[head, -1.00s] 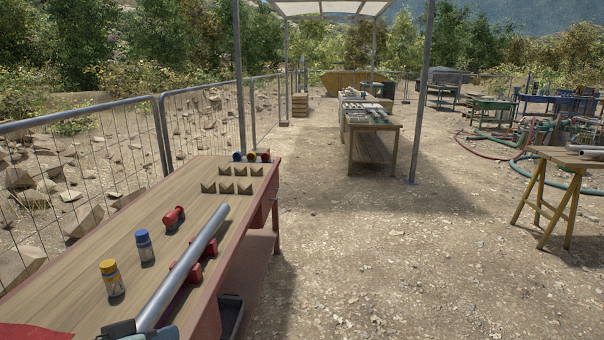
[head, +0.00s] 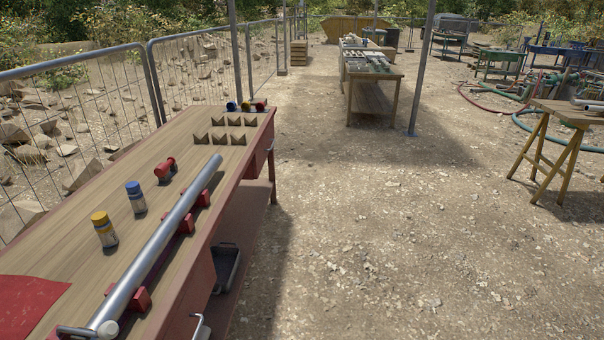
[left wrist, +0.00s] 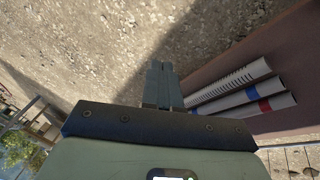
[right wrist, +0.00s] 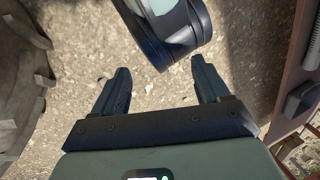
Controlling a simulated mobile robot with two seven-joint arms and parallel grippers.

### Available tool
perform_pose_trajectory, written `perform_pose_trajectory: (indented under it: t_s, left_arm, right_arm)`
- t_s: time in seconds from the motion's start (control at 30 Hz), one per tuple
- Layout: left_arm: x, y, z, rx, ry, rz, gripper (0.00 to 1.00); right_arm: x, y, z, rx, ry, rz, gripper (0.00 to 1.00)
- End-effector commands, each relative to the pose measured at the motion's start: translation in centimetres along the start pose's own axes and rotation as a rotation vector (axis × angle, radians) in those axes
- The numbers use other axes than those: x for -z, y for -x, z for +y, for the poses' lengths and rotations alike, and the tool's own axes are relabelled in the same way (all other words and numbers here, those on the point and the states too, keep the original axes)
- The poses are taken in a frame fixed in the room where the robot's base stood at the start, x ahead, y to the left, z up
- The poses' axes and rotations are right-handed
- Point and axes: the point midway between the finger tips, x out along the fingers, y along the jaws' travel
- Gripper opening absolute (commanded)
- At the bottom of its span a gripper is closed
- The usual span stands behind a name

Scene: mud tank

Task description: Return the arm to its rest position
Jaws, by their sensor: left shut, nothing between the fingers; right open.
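My left gripper (left wrist: 162,85) shows in the left wrist view with its two fingers together and nothing between them, over gravel in shadow. My right gripper (right wrist: 161,68) shows in the right wrist view with its fingers wide apart and empty, also over gravel. Neither gripper shows in the head view. A dark rounded arm link, probably mine, stands beyond the right fingers. In the head view a long grey pipe (head: 165,240) lies on red supports along the workbench (head: 100,205), clear of both grippers.
The bench also holds a yellow-capped bottle (head: 104,230), a blue-capped bottle (head: 136,197) and a red fitting (head: 165,170). Several banded pipes (left wrist: 240,90) lie close right of the left gripper. A trestle table (head: 562,115) stands right. Open gravel (head: 380,240) lies between.

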Motion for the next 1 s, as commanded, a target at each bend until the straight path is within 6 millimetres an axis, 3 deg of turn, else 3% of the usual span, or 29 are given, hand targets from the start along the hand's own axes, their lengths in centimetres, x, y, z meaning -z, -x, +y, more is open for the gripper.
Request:
perform_pose_trajectory:
  t_s: [0.03, 0.13, 0.3, 0.37, 0.8, 1.0]
  left_arm:
    - [-3.4, -1.6, -0.8, 0.010, 0.012, -0.053, 0.00]
    - [-8.6, -3.3, -1.7, 0.020, 0.035, -0.122, 0.00]
    - [-17.0, -4.7, -2.7, 0.026, 0.075, -0.233, 0.00]
    - [-16.1, -2.1, -1.9, 0.023, 0.070, -0.230, 0.00]
    - [-16.8, 9.5, 2.0, 0.020, 0.060, -0.384, 0.00]
    - [-16.6, 12.0, 3.0, 0.018, 0.056, -0.423, 0.00]
  right_arm:
    - [0.0, 0.0, 0.0, 0.000, 0.000, 0.000, 0.75]
    - [0.0, 0.0, 0.0, 0.000, 0.000, 0.000, 0.75]
    - [0.0, 0.0, 0.0, 0.000, 0.000, 0.000, 0.75]
    - [-0.6, 2.4, -0.7, 0.001, 0.002, -0.015, 0.75]
    - [-4.3, 13.7, -4.0, -0.002, 0.012, -0.174, 0.75]
    - [-4.7, 16.2, -5.0, -0.002, 0.016, -0.213, 0.75]
